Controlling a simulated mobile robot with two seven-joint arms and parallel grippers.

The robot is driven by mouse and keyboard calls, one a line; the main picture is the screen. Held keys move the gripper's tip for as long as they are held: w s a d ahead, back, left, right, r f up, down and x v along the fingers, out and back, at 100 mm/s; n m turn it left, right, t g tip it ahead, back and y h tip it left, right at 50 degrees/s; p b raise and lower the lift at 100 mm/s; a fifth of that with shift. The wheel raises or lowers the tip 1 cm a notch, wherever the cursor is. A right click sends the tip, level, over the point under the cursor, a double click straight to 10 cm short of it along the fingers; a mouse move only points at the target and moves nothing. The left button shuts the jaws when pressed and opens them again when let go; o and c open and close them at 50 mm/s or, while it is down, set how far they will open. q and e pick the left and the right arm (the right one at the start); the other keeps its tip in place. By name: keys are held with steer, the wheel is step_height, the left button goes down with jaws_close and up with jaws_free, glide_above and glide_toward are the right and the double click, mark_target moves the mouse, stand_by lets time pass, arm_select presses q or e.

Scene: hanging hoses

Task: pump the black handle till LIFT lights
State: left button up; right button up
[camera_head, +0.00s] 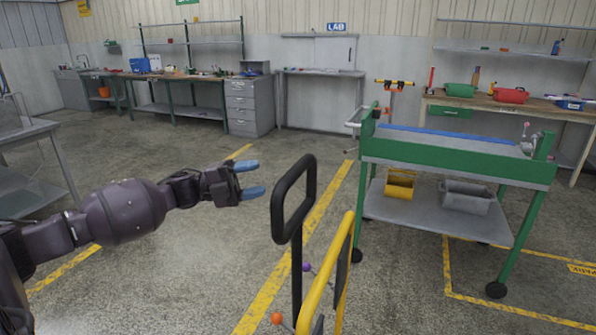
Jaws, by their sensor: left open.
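A black looped handle (280,193) stands upright on a black post in the middle of the head view. A yellow bar (337,275) rises beside it on the right. My left gripper (256,180), with two blue fingertips, is open and empty just left of the black handle's loop. Its fingers point right, and whether they touch the handle I cannot tell. No LIFT light shows in this view. My right gripper is not in view.
A green cart (455,168) with a lower grey shelf stands to the right. Small orange (277,318) and purple (306,267) knobs sit low near the handle. Workbenches (190,78) line the back wall. Open concrete floor lies between.

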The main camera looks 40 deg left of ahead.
mark_target(297, 172)
arm_select(q)
steer(key=x, duration=1)
steer(key=shift+w+f, duration=0.1)
steer(key=shift+w, duration=0.1)
steer(key=shift+a, duration=0.1)
jaws_close()
